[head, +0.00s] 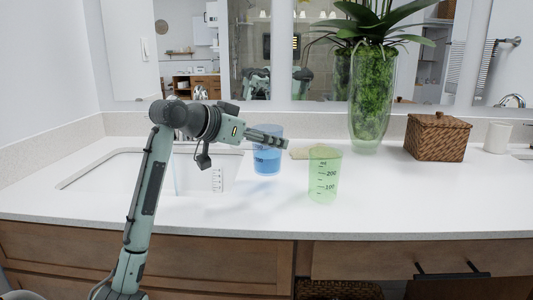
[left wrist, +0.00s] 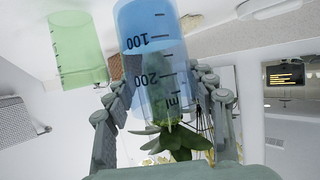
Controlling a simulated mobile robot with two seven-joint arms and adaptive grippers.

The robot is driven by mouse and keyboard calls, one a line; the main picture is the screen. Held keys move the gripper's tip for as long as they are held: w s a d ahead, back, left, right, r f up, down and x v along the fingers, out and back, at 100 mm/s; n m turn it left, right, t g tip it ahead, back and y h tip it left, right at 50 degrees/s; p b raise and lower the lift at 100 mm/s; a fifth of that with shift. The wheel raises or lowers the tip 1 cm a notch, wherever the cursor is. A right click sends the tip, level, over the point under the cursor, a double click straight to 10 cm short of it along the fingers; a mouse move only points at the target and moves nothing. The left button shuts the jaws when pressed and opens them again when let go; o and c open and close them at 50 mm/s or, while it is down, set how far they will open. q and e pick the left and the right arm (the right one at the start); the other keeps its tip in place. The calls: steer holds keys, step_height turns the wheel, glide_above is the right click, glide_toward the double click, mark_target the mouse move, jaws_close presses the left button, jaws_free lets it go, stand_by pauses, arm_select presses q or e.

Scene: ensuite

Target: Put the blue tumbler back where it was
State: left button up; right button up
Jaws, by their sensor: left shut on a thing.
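The blue tumbler (head: 267,163) is see-through, with dark scale marks, and is over the counter right of the sink. My left gripper (head: 270,138) is shut around it near its upper part. In the left wrist view the blue tumbler (left wrist: 155,55) appears upside down between the fingers of my left gripper (left wrist: 170,95). Bluish shading lies on the counter below and in front of it; whether its base touches the counter is hard to tell. My right gripper is not in view.
A green tumbler (head: 324,176) stands right of the blue one. A beige item (head: 300,153), a glass plant vase (head: 370,110) and a wicker box (head: 437,137) stand behind. The front counter (head: 420,205) is clear.

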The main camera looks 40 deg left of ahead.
mark_target(267, 154)
arm_select(q)
step_height(267, 154, down, 4)
steer(key=shift+r, duration=0.25)
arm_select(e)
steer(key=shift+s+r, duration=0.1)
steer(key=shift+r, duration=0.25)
arm_select(q)
steer(key=shift+f, duration=0.1)
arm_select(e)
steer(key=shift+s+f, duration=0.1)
arm_select(q)
steer(key=o, duration=1.2)
steer(key=shift+c, duration=0.2)
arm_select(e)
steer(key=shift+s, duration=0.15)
